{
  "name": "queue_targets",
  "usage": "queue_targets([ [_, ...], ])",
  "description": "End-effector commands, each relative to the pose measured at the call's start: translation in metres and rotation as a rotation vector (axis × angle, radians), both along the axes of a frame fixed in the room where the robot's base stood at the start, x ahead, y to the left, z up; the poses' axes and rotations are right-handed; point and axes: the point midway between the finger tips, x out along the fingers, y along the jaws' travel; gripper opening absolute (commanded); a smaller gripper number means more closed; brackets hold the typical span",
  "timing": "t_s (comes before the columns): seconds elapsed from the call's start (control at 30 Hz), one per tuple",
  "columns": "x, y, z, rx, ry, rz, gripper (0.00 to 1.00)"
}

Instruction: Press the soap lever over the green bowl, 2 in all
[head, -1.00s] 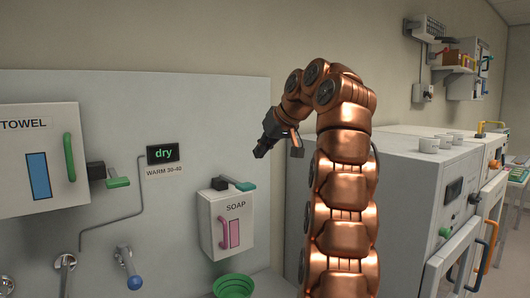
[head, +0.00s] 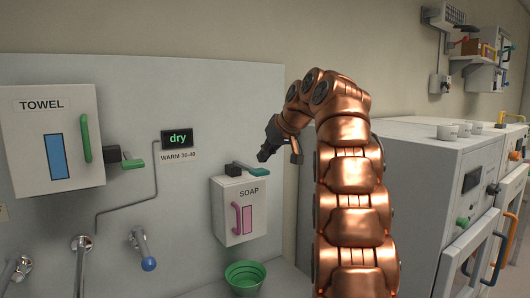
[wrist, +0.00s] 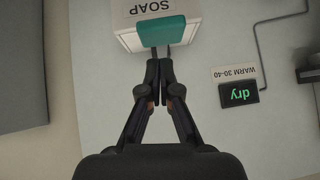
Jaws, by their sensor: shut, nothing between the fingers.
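The white soap dispenser (head: 226,207), marked SOAP, hangs on the wall panel with a pink handle and window on its front. Its teal soap lever (head: 247,170) sticks out at the top. The green bowl (head: 244,277) stands below the dispenser. My gripper (head: 262,158) is shut and empty, just above the lever's right part in the head view. In the wrist view the shut fingertips (wrist: 158,60) point at the teal lever (wrist: 161,31) and overlap its near edge. I cannot tell whether they touch it.
A towel box (head: 75,110) with a green handle hangs at left, beside another green lever (head: 132,164). A display (head: 177,139) reads "dry". Taps (head: 143,245) sit low on the panel.

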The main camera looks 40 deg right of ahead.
Motion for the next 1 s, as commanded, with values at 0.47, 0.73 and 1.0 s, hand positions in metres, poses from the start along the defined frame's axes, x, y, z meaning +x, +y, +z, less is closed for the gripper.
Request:
queue_targets([
  [0.47, -0.001, 0.002, -0.018, 0.0, 0.001, 0.0, 0.0],
  [0.73, 0.0, 0.002, -0.021, 0.0, 0.0, 0.0, 0.0],
  [1.0, -0.001, 0.002, -0.021, -0.001, -0.001, -0.001, 0.0],
])
